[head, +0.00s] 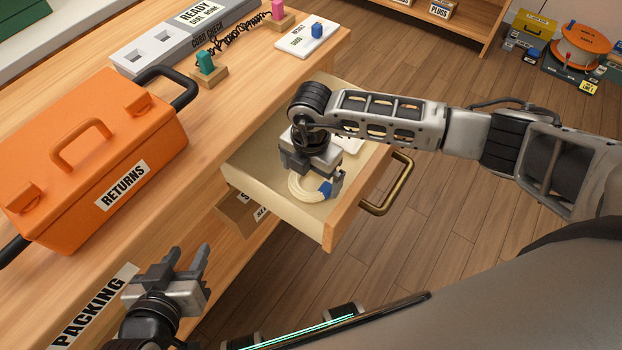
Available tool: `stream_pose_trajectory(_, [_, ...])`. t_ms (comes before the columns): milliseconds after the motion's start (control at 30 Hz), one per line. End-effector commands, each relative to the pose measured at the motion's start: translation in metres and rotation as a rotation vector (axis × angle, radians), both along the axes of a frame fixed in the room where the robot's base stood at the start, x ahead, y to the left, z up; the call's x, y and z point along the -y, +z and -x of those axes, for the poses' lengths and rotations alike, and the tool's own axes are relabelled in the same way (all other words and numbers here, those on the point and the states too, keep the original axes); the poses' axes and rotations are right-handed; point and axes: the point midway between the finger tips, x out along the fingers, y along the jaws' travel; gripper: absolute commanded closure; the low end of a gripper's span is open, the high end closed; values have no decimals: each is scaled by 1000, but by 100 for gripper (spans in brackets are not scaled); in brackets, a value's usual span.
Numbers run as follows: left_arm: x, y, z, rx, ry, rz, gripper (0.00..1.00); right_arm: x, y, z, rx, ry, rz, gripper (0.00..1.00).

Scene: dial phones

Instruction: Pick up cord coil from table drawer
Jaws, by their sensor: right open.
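The cord coil (297,190) is a cream ring with a blue band, lying in the open table drawer (250,170). My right gripper (320,186) reaches down into the drawer, directly over the coil. Its jaws are open, with one finger by the blue band; the other is mostly hidden by the gripper body. The gripper covers the coil's far part, and I cannot tell whether it touches it. My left gripper (188,262) is open and empty, near the table's front edge by the PACKING label.
An orange RETURNS box (95,165) stands on the table at left. A grey CORD CHECK unit (185,45), teal plug (205,63) and white card (307,40) sit behind. The drawer's brass handle (398,185) sticks out. A white item lies deeper in the drawer.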

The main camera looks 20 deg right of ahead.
Motion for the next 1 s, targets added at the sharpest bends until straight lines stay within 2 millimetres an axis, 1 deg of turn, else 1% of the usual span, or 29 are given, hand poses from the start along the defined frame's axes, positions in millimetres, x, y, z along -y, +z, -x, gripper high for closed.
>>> stream_pose_trajectory(33, [0,0,-1,3,0,1,60,0,-4,0,-1,1,1,0])
stream_pose_trajectory(100, [0,1,-2,5,0,3,60,0,-7,0,0,1,0,0])
stream_pose_trajectory(267, [0,2,-3,8,0,2,60,0,-7,0,1,1,0,0])
stream_pose_trajectory(300, [0,2,-3,9,0,3,60,0,-7,0,1,1,-1,3])
stream_pose_trajectory(367, [0,2,-3,9,0,3,60,0,-6,0,1,1,-1,19])
stream_pose_trajectory(400, [0,2,-3,9,0,3,60,0,-6,0,1,1,-1,31])
stream_pose_trajectory(433, [0,2,-3,9,0,3,60,0,-6,0,1,1,-1,36])
stream_pose_trajectory(667, [0,2,-3,9,0,3,60,0,-6,0,1,1,-1,36])
stream_pose_trajectory(767, [0,3,-3,8,0,2,60,0,-1,-1,2,1,-2,36])
stream_pose_trajectory(867, [0,5,-2,8,1,1,60,0,13,-1,4,1,-3,36])
stream_pose_trajectory(1000, [0,5,-2,5,0,-3,60,0,41,-1,5,2,-3,36])
